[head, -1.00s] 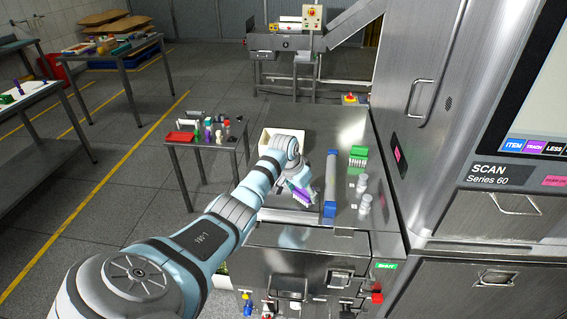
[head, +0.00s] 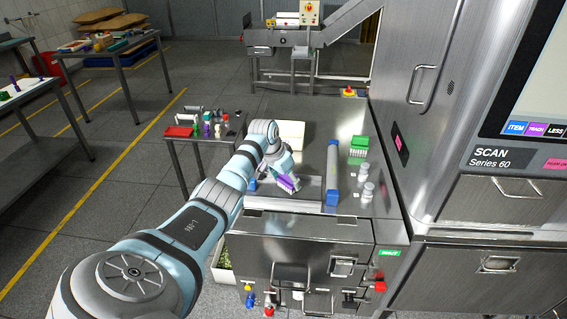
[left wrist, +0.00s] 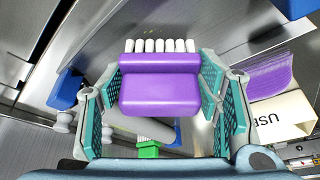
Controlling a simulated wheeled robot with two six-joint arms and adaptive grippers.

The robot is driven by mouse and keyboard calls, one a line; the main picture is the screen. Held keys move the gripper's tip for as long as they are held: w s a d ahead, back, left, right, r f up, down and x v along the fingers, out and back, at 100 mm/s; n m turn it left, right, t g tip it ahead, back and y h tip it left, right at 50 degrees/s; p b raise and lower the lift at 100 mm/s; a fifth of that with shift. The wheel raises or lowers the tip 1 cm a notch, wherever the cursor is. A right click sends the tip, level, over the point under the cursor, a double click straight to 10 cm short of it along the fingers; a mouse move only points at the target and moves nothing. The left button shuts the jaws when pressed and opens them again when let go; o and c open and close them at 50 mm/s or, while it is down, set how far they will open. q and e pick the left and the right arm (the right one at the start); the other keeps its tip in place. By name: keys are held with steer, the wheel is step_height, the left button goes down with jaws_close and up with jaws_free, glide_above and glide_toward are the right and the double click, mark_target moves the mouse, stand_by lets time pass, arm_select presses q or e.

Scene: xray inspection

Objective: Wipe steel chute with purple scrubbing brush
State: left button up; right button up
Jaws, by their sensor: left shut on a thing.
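The purple scrubbing brush (head: 287,185) is in my left gripper (head: 284,174), low over the steel chute. In the left wrist view, the purple brush (left wrist: 160,90) sits between the two teal finger pads of my left gripper (left wrist: 165,88), with its white bristles pointing away. The steel chute (head: 305,199) is the shallow steel channel on the bench top, left of a blue-ended roller. My left arm and gripper hide part of it. I cannot tell whether the bristles touch the steel. My right gripper is not in view.
White bottles (head: 365,191) and a green rack (head: 359,146) are farther right. A cream box (head: 291,134) lies behind the gripper. A side table (head: 205,150) holds small items.

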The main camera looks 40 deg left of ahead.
arm_select(q)
steer(key=shift+s+a+r+p, duration=0.45)
steer(key=shift+r+p, duration=0.2)
steer(key=shift+p, duration=0.3)
steer(key=shift+r+p, duration=0.3)
steer(key=shift+p, duration=0.1)
steer(key=shift+w+r+p, duration=0.2)
steer(key=shift+r+p, duration=0.3)
steer(key=shift+r, duration=0.15)
steer(key=shift+r+p, duration=0.5)
steer(key=shift+r, duration=0.2)
steer(key=shift+d+r, duration=0.1)
steer(key=shift+r, duration=0.9)
steer(key=shift+s, duration=0.1)
